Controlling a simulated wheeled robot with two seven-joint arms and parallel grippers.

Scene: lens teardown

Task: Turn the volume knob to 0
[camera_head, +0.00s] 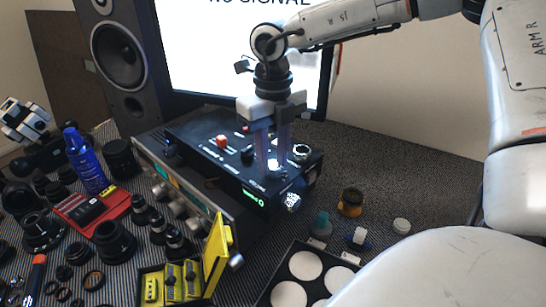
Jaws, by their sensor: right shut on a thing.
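The black control box (214,128) sits on top of a silver-fronted unit, with knobs, an orange button and a lit green mark on its front. My right gripper (272,164) reaches down from above onto the box top, above the printed volume label. Its two pale fingers are shut on the volume knob (273,165), which is mostly hidden between them and brightly lit. The knob's pointer and setting cannot be read. Another knob (301,152) stands just right of the fingers, and a black knob (247,155) just left.
A monitor (200,50) and a speaker (118,55) stand behind. Lens parts, a blue bottle (85,160) and a red tray (92,208) crowd the left. A yellow case (215,255) and a tray of white discs (262,297) lie in front. The right rear table is clear.

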